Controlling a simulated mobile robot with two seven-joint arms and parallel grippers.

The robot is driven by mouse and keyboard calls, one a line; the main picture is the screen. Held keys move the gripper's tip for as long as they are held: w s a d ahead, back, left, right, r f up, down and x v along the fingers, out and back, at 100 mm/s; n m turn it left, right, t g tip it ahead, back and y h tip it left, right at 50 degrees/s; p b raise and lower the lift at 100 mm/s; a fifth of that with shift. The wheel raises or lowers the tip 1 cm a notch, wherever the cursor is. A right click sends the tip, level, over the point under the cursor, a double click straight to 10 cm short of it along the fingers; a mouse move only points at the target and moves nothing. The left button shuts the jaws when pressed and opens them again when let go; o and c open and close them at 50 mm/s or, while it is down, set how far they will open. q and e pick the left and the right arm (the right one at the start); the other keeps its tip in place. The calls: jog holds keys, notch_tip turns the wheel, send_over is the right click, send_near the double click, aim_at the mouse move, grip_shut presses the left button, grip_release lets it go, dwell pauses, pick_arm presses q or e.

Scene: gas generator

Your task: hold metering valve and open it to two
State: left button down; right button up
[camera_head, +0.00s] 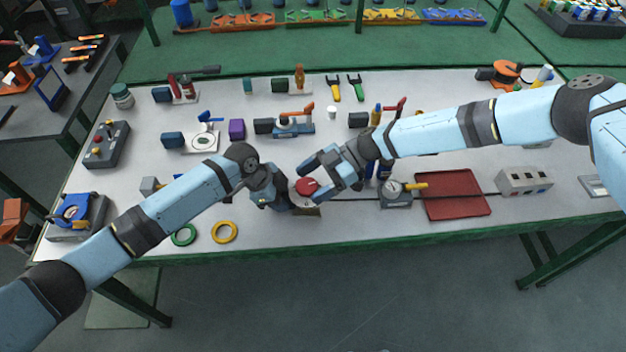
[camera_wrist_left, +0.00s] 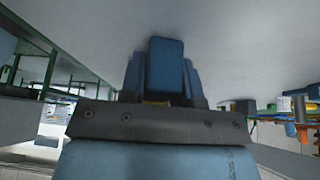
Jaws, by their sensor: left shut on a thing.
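The metering valve appears to be the round fitting with a red dial knob (camera_head: 307,186) near the table's front middle. My left gripper (camera_head: 284,200) is just left of it, shut on a dark blue block (camera_wrist_left: 166,65), which the left wrist view shows between the fingers. The block seems to be part of the valve, but the join is hidden by the gripper. My right gripper (camera_head: 316,176) is at the upper right of the red knob, its two fingers apart. Whether a finger touches the knob I cannot tell. The dial marks are too small to read.
A gauge with a yellow handle (camera_head: 397,192) and a red tray (camera_head: 453,193) lie to the right. Green (camera_head: 184,235) and yellow (camera_head: 224,232) rings lie front left. Several valves with blue blocks stand behind. The front strip of the table is mostly free.

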aim_at(313, 183)
notch_tip(313, 183, up, 10)
dwell(0.7)
